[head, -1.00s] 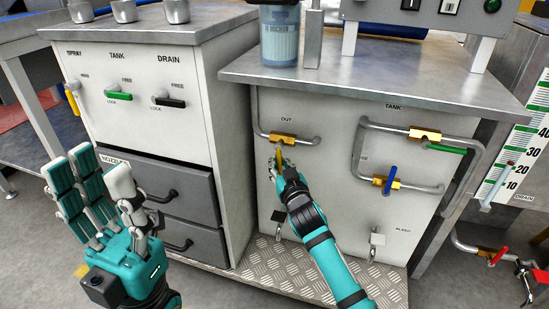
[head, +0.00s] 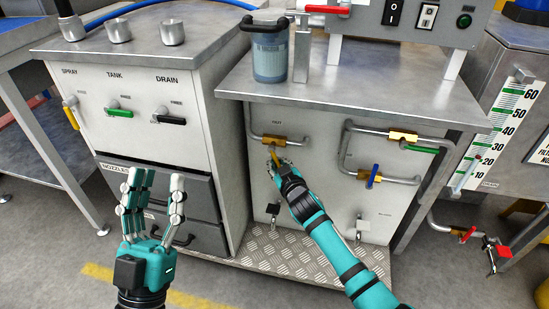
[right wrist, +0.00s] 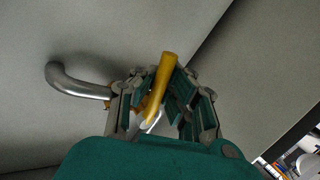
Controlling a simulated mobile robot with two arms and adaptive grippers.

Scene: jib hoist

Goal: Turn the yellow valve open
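The valve under the OUT label has a brass body (head: 270,139) on a bent grey pipe, on the front of the right cabinet. Its yellow handle (head: 275,156) slants downward from the body. My right gripper (head: 281,166) is at this handle. In the right wrist view, the yellow handle (right wrist: 162,82) stands between the fingers of my right gripper (right wrist: 160,102), with gaps visible beside it; firm contact is not visible. My left gripper (head: 153,190) is open and empty, fingers up, in front of the left cabinet. Another yellow handle (head: 71,117) hangs under SPRAY on that cabinet.
A green handle (head: 420,149) and a blue handle (head: 374,175) sit on pipes to the right. Two small padlock-like fittings are lower on the panel. The metal worktop (head: 350,95) overhangs the valves. A treadplate step (head: 290,262) lies below.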

